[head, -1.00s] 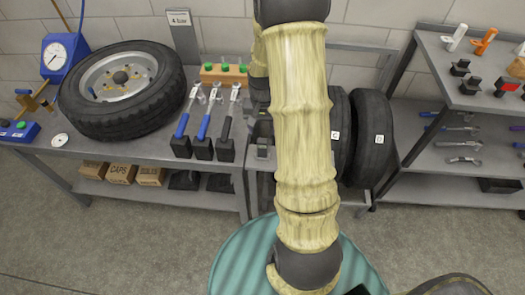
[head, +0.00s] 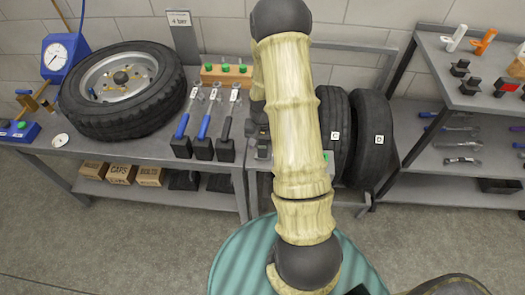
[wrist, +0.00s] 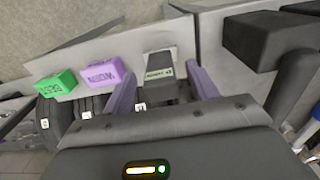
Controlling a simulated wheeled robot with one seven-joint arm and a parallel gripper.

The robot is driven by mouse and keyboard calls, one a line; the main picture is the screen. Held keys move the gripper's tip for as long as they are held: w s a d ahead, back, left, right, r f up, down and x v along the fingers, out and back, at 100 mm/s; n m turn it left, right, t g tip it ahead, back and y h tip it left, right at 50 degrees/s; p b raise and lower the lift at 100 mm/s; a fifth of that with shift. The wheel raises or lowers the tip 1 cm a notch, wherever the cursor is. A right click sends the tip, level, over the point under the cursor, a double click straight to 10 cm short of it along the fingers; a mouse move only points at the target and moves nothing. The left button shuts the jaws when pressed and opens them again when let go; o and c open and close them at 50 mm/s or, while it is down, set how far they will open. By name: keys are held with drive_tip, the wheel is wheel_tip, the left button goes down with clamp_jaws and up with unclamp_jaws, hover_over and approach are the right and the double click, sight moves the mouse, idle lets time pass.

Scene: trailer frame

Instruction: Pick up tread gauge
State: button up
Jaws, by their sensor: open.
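My gripper (wrist: 160,82) is open in the wrist view, its two purple-grey fingers spread. A small dark grey item with a pale label (wrist: 160,74) shows between and beyond the fingers on a light grey surface; its label is too small to read surely. No part is clearly recognisable as the tread gauge, so I cannot tell whether this item is it. A purple labelled block (wrist: 102,75) and a green labelled block (wrist: 56,84) lie left of it. In the head view my arm hides the gripper and part of the bench behind it.
A tyre on a rim (head: 122,90) lies on the grey workbench (head: 110,152). Several handled tools (head: 204,145) stand in black holders beside it. Two upright tyres (head: 372,138) stand right of my arm. A shelf rack (head: 410,150) with small tools is further right.

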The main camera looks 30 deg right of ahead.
sight(262, 149)
drive_tip(key=f, duration=0.4)
drive_tip(key=shift+w+d, duration=0.1)
drive_tip(key=shift+w, duration=0.1)
drive_tip(key=c, duration=1.1)
drive_tip(key=shift+o, duration=0.2)
wheel_tip(262, 149, up, 10)
idle(0.3)
